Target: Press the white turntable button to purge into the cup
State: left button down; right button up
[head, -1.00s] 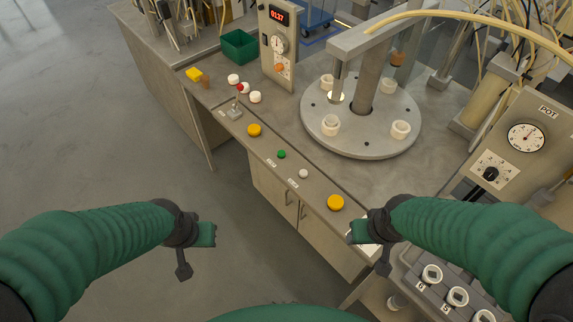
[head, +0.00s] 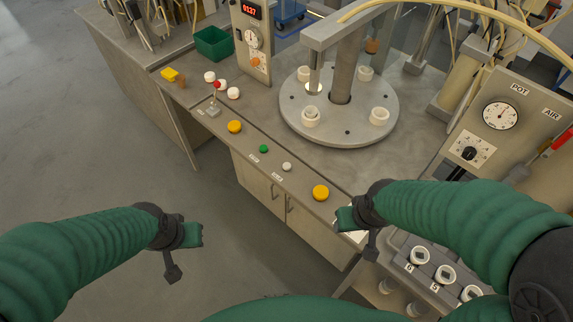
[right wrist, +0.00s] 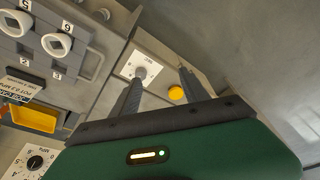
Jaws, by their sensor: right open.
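The small white button (head: 286,167) sits on the bench's front strip in the head view, between a green button (head: 263,149) and a yellow button (head: 320,193). The round grey turntable (head: 340,132) stands behind it and carries several white cups, one cup (head: 310,116) at its front. My right gripper (head: 345,219) is at the bench's front edge, right of the white button and apart from it. In the right wrist view its fingers (right wrist: 159,76) are apart and empty, with a yellow button (right wrist: 177,93) beyond them. My left gripper (head: 190,236) hangs over the floor; its jaw opening is unclear.
A timer panel (head: 252,40) and a green bin (head: 212,43) stand behind. A rack of numbered cups (head: 432,272) is at lower right, below the POT gauge panel (head: 500,116). Open floor lies left.

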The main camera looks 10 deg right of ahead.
grip_shut()
dwell(1.5)
